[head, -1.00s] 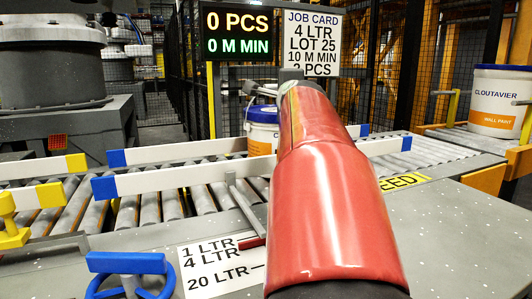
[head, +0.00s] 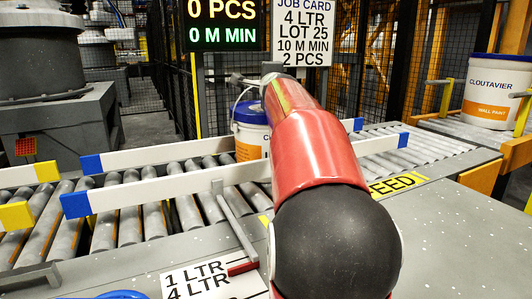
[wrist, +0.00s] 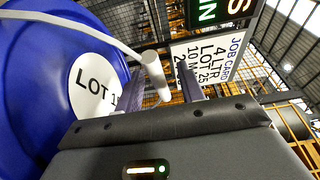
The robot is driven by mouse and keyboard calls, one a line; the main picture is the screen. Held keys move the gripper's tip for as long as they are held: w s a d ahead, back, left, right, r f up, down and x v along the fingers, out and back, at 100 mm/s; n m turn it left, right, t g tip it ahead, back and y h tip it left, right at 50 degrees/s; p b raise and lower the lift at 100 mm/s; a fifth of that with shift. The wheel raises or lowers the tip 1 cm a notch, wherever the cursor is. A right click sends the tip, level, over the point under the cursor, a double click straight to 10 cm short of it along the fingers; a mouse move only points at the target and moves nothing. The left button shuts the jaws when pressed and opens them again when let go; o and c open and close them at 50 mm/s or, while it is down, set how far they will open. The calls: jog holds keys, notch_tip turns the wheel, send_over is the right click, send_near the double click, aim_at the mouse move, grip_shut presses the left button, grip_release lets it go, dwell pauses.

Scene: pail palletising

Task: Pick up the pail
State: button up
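A white pail (head: 250,140) with a blue lid and an orange band stands on the roller conveyor in the head view, partly hidden by my red arm. In the wrist view its blue lid (wrist: 35,60) fills the left side. A round label on the lid reads "LOT 1", with the rest hidden. The white handle bail crosses the lid to a white cylindrical grip (wrist: 155,76). My gripper (wrist: 162,92) has its two fingers apart, with the grip between them. A small gap shows beside the right finger; contact on the left is unclear.
A job card (head: 306,32) reads 4 LTR, LOT 25, 2 PCS; the display (head: 222,24) beside it reads 0 PCS. White guide rails (head: 165,190) flank the rollers. A larger Cloutavier pail (head: 494,92) stands at right.

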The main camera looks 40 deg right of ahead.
jog(key=shift+w, duration=0.1)
grip_shut()
dwell(1.3)
jog(key=shift+r, duration=0.15)
